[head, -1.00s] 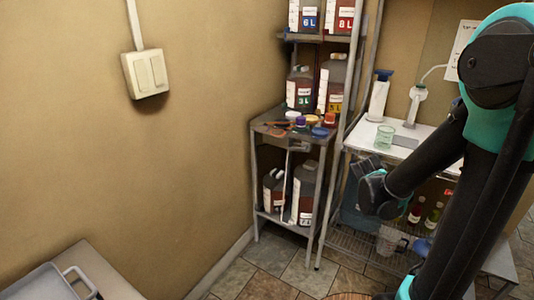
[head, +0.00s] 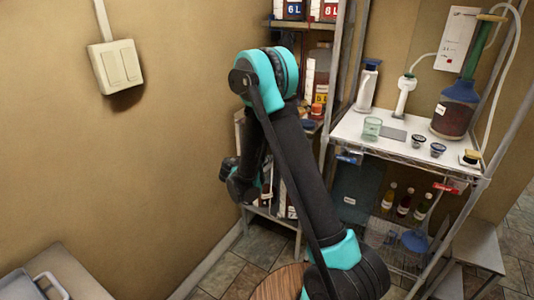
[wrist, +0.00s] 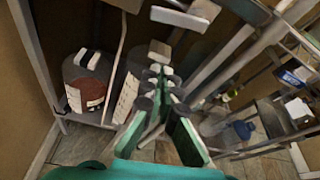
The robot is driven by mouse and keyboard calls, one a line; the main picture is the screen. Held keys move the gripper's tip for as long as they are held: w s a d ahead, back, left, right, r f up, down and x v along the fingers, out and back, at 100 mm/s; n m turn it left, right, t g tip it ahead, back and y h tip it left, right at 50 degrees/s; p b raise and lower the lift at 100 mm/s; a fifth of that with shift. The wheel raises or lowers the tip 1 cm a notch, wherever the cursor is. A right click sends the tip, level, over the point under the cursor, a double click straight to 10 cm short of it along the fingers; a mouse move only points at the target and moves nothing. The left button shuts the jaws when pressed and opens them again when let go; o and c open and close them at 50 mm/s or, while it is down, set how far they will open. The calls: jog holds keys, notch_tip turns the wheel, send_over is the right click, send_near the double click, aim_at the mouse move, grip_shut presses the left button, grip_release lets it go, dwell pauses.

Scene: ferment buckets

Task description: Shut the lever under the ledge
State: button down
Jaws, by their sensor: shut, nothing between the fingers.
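In the wrist view my gripper (wrist: 160,62) is shut and empty, its fingers pointing in under the small rack. In the head view my own arm covers most of this rack and I cannot make out the fingers. A pale thin bent rod (wrist: 119,62) hangs under the rack's top, left of my fingers and apart from them in the picture. A white block-like piece (wrist: 183,17) sits under the top, beyond my fingertips. I cannot tell for sure which of these is the lever, or its exact position.
Dark jugs (wrist: 87,82) stand on the rack's lower shelf. A metal rack post (wrist: 215,65) runs close on the right. The white shelf (head: 345,130) holds a glass (head: 372,128) and a large flask (head: 455,112), with blue (head: 348,157) and red (head: 447,187) pieces along its front edge.

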jog(key=x, duration=0.9)
jog(key=shift+w+a+r, duration=0.1)
jog(key=shift+w+r, duration=0.05)
jog(key=shift+r, duration=0.85)
jog(key=shift+w+a+r, duration=0.1)
jog(key=shift+w+r, duration=0.05)
jog(key=shift+r, duration=0.8)
jog(key=shift+w+a+r+m, duration=0.15)
jog(key=shift+r+m, duration=0.1)
jog(key=shift+r, duration=0.2)
jog(key=shift+w+a+r+m, duration=0.15)
jog(key=shift+r+m, duration=0.1)
jog(key=shift+r, duration=0.2)
